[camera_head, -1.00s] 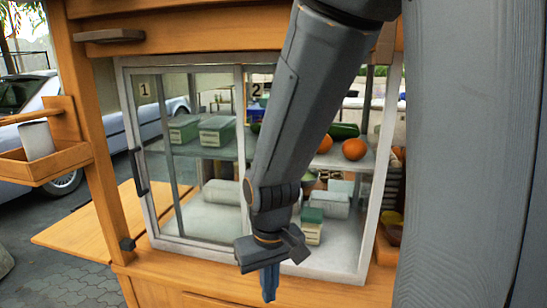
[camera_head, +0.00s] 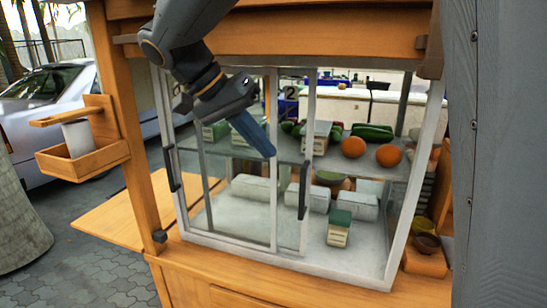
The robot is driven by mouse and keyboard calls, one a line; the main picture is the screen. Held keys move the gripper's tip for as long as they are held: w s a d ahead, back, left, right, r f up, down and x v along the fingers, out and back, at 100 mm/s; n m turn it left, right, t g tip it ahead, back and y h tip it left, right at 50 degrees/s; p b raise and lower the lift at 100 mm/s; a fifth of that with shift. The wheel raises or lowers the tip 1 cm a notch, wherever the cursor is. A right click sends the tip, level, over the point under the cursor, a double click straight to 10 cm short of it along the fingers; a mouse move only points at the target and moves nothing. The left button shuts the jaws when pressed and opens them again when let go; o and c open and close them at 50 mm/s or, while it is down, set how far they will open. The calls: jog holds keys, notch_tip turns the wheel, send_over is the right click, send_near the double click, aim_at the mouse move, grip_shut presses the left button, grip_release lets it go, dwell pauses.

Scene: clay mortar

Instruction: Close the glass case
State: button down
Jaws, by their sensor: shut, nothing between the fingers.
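The glass case (camera_head: 392,262) is a white-framed cabinet with a shelf, set in a wooden stall. Its left sliding pane has a dark handle (camera_head: 170,168). The second pane, marked 2 (camera_head: 290,93), lies largely overlapped with the left pane. Its right edge, with a dark handle (camera_head: 304,188), stands near the middle, leaving the right side of the front open. My gripper (camera_head: 262,143) is shut and empty, in front of the upper left of the case, pointing down and right. It is left of the middle handle and apart from it.
Inside are oranges (camera_head: 353,147), green vegetables (camera_head: 372,133), and a green-topped box (camera_head: 339,228) low on the right. A wooden side box (camera_head: 83,163) with a white cup stands left. The wooden counter edge (camera_head: 230,275) runs below. Bowls (camera_head: 426,244) stand at right.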

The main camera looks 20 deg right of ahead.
jog(key=p+x, duration=0.2)
jog(key=x, duration=0.7)
jog(key=shift+s+f, duration=0.1)
